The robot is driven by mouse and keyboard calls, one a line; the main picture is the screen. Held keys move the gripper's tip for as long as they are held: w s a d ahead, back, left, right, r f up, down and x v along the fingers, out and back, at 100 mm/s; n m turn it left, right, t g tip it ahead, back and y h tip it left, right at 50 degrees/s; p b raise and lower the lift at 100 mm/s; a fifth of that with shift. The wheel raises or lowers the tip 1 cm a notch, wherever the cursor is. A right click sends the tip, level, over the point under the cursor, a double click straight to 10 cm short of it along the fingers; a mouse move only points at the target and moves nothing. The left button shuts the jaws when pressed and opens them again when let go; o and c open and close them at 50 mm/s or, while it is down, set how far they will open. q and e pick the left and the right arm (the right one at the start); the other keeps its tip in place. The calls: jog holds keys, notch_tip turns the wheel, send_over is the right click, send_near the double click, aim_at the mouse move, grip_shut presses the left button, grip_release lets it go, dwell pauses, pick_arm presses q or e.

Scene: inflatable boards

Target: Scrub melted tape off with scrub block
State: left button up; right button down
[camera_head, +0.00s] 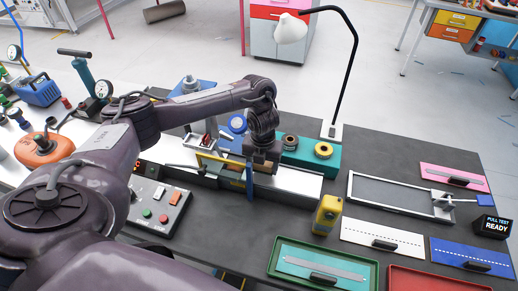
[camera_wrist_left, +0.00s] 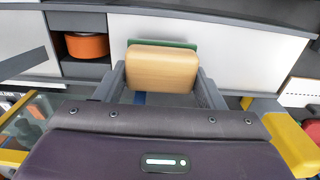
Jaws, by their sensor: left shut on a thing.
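My left gripper (camera_head: 262,160) is over the white bar of the bench machine (camera_head: 285,187). In the left wrist view its grey fingers (camera_wrist_left: 160,88) are shut on the scrub block (camera_wrist_left: 162,68), a tan block with a green layer at its far side. The block is hidden behind the gripper in the head view. Beyond it in the wrist view lies a pale, flat surface (camera_wrist_left: 230,50); I cannot tell whether the block touches it. No melted tape can be made out. My right gripper is not in view.
A control box with buttons (camera_head: 158,210) is left of the machine. A teal holder with rolls (camera_head: 300,157) stands behind it. A yellow device (camera_head: 327,214), a green tray (camera_head: 285,247), a metal frame (camera_head: 352,190) and a lamp (camera_head: 335,130) are to the right.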

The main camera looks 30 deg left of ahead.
pick_arm(q)
jog(key=r+p, duration=0.1)
jog(key=d+r, duration=0.1)
jog(key=r, duration=0.1)
jog(key=shift+p, duration=0.4)
jog(key=shift+r+p, duration=0.3)
jog(key=shift+a+r+p, duration=0.25)
jog(key=shift+r+p, duration=0.55)
jog(key=shift+r, duration=0.35)
jog(key=shift+d, duration=0.1)
